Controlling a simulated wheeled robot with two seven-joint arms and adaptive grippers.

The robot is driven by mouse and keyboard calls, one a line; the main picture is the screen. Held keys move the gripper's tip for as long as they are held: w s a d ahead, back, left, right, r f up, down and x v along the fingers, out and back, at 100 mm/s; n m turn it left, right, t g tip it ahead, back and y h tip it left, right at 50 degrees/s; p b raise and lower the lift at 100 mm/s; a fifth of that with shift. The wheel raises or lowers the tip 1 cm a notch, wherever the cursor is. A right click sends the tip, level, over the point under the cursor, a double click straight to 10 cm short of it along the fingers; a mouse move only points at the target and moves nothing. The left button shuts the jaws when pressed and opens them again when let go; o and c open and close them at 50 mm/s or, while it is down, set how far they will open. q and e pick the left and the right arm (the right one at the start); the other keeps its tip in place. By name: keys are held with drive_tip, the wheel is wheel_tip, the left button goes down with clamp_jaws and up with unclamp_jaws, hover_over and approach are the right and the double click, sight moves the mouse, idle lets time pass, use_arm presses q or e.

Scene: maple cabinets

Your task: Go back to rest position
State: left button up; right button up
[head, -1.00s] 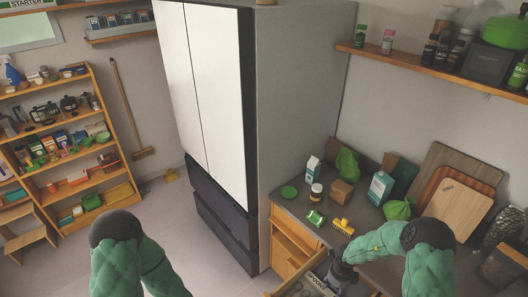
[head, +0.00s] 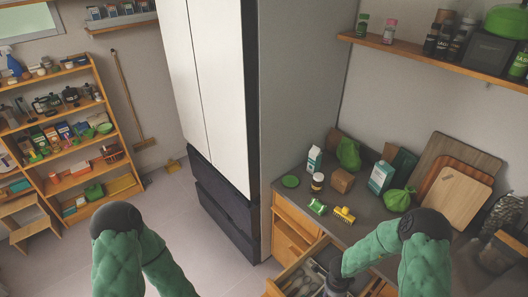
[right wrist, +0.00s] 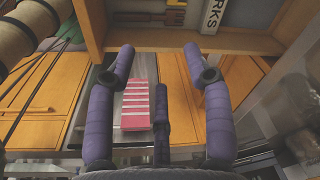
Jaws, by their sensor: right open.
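In the head view my right arm reaches down to an open wooden drawer (head: 276,290) below the counter, and the gripper end is dark and partly cut off by the lower edge. My left arm's green links stand at the lower left of the head view; the left gripper is out of sight. Utensils (head: 307,283) lie in the drawer, partly behind my right arm.
The counter (head: 292,195) holds a milk carton (head: 314,159), a jar (head: 317,182), a yellow brush (head: 344,214) and a green bag (head: 398,199). A tall fridge (head: 225,90) stands in the middle. A shelf rack (head: 103,130) stands at left. The floor (head: 185,215) between is clear.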

drive_tip(key=s+a+n+y, duration=0.5)
drive_tip(key=s+a+n, duration=1)
drive_tip(key=s+n, duration=0.2)
wheel_tip(320, 180, down, 26)
drive_tip(key=w+a+n+b, duration=0.1)
drive_tip(key=w+b, duration=0.1)
drive_tip(key=b, duration=2.7)
drive_tip(key=shift+a+f, duration=0.15)
drive_tip(key=shift+a, duration=0.05)
